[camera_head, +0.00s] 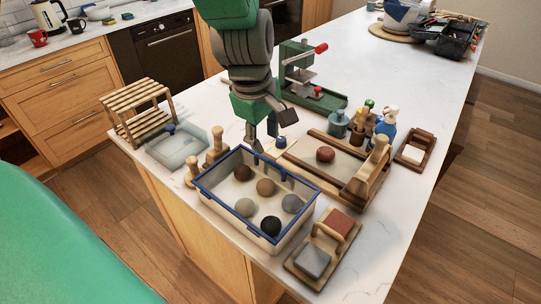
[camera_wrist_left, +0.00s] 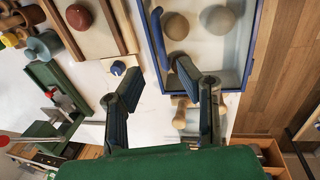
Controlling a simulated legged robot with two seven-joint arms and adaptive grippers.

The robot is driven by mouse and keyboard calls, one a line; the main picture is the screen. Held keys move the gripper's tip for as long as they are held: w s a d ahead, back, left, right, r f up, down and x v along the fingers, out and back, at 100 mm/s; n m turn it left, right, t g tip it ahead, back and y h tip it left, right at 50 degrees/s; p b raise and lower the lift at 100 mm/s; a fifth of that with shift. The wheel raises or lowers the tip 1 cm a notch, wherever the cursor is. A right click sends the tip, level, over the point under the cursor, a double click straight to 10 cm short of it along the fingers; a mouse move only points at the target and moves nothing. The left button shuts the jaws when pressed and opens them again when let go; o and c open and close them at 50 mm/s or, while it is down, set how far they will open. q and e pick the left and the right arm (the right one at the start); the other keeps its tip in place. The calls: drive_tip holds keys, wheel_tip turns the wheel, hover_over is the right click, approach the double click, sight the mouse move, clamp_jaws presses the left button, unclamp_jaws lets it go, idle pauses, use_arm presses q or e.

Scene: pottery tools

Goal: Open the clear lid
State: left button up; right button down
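A see-through, pale tray-like piece (camera_head: 178,150) with a blue knob lies at the counter's left edge by the wooden rack; I cannot tell whether it is the clear lid or a lidded box. A blue-rimmed clear bin (camera_head: 213,193) holds several clay balls; they show plainly, and I see no distinct lid over them. My left gripper (camera_head: 262,140) hangs just behind the bin, fingers down. In the left wrist view the left gripper (camera_wrist_left: 160,70) is open and empty, its fingertips near the bin's blue rim (camera_wrist_left: 157,42). My right gripper is not in view.
Wooden stamps (camera_head: 215,150) stand between tray and bin. A wooden board (camera_head: 302,158) with a red clay ball lies right of the gripper. A green press (camera_head: 298,70) stands behind. A sponge-and-block holder (camera_head: 335,228) sits in front.

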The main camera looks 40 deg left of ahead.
sight(266, 159)
use_arm(q)
drive_tip(key=f, duration=0.4)
drive_tip(key=w+f, duration=0.1)
drive_tip(key=f, duration=0.1)
drive_tip(key=shift+w+a+f, duration=0.1)
drive_tip(key=shift+a+f, duration=0.15)
drive_tip(key=shift+a, duration=0.1)
drive_tip(key=shift+w+a+f, duration=0.1)
drive_tip(key=shift+a+f, duration=0.2)
drive_tip(key=shift+a, duration=0.05)
drive_tip(key=shift+d, duration=0.25)
drive_tip(key=shift+d+r, duration=0.2)
drive_tip(key=shift+d, duration=0.2)
clamp_jaws()
